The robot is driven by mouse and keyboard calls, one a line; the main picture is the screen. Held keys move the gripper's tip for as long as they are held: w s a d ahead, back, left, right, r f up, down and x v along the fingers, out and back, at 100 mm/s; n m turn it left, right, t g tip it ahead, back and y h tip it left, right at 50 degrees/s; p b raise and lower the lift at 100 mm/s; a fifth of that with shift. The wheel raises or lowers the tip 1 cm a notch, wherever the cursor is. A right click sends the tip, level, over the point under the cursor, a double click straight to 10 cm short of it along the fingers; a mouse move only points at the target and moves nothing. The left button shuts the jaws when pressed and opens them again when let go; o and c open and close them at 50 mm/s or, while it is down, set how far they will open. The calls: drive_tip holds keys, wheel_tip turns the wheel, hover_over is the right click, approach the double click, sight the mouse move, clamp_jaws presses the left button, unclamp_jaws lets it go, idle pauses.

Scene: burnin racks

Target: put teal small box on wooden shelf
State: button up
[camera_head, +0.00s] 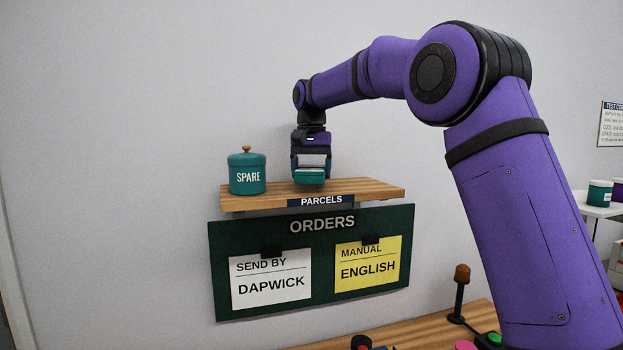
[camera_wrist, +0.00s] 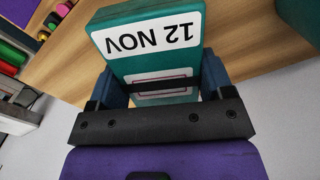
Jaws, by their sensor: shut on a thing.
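The teal small box (camera_head: 309,175) is between the fingers of my gripper (camera_head: 310,165), which is shut on it. In the wrist view the box (camera_wrist: 150,62) shows a white label reading "12 NOV", upside down. The gripper fingers (camera_wrist: 162,88) press on its two sides. The wooden shelf (camera_head: 370,190), marked "PARCELS", is on the wall. The box is over the shelf's middle, at or just above its surface; I cannot tell whether it touches. The shelf's wood also shows behind the box in the wrist view (camera_wrist: 250,65).
A teal "SPARE" canister (camera_head: 247,175) with a wooden knob stands on the shelf left of the box. The shelf's right part is clear. A dark green "ORDERS" board (camera_head: 322,300) hangs below. A wooden table (camera_head: 440,330) with an orange-topped lamp (camera_head: 461,275) is lower right.

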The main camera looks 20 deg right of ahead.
drive_tip(key=shift+f, duration=0.95)
drive_tip(key=shift+f, duration=0.15)
drive_tip(key=o, duration=1.1)
drive_tip(key=shift+c, duration=0.2)
